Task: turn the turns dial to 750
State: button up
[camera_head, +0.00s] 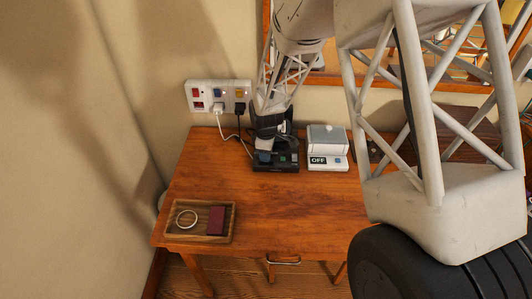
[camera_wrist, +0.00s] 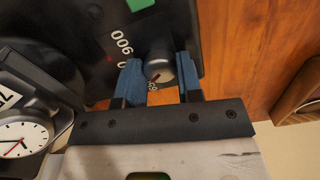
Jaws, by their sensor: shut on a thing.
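The turns dial is a round grey knob (camera_wrist: 158,62) on a black device (camera_wrist: 100,20), seen close up in the wrist view. White numbers are printed around it; 900 is readable, and the others are partly hidden. A small reddish mark shows on the knob's near side; its exact setting cannot be read. My gripper (camera_wrist: 158,76) has its two blue fingertips shut on the knob, one on each side. In the head view the black device (camera_head: 288,166) stands on the wooden table, and my gripper (camera_head: 265,152) is over its left part, hiding the knob.
A white box marked OFF (camera_head: 329,163) stands just right of the black device. A wooden tray (camera_head: 200,239) with a ring and a dark red block is at the table's front left. A wall socket strip (camera_head: 205,86) with plugged cables is behind. The table's front middle is clear.

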jog(key=m, duration=0.7)
dwell(0.5)
jog(key=o, duration=0.9)
jog(key=shift+o, duration=0.2)
jog(key=shift+r, duration=0.15)
jog(key=shift+r, duration=3.8)
